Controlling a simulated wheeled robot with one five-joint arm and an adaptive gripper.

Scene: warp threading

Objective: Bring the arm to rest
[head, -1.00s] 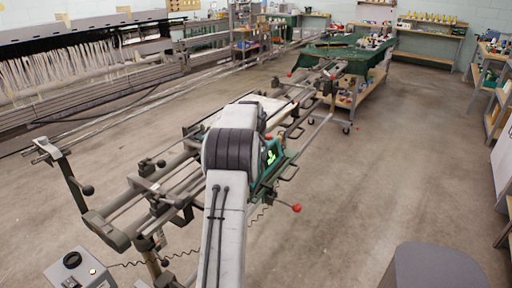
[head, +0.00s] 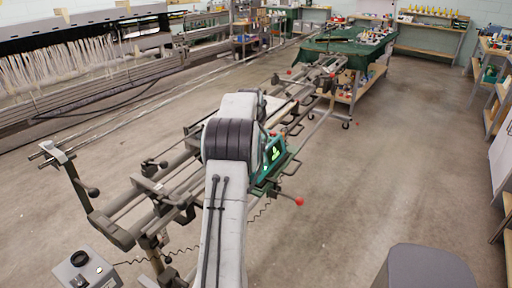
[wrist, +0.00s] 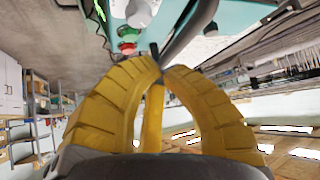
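My arm (head: 226,225) reaches forward from the bottom centre of the head view, its dark banded joint over the long metal frame. My gripper (wrist: 158,68) shows in the wrist view, with ridged yellow fingers curved together so that their tips meet. I see nothing clearly held between them; a small dark piece shows just beyond the tips, and I cannot tell whether it touches them. A teal machine part with a red and a green button (wrist: 128,40) is close beyond the fingertips. The gripper is hidden behind the arm in the head view.
The long frame with rails (head: 150,185) lies under and left of my arm, with a red-knobbed lever (head: 298,201) at its right. A control box (head: 86,272) is at lower left. A green-covered table (head: 345,47) stands beyond. The floor (head: 400,170) on the right is clear.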

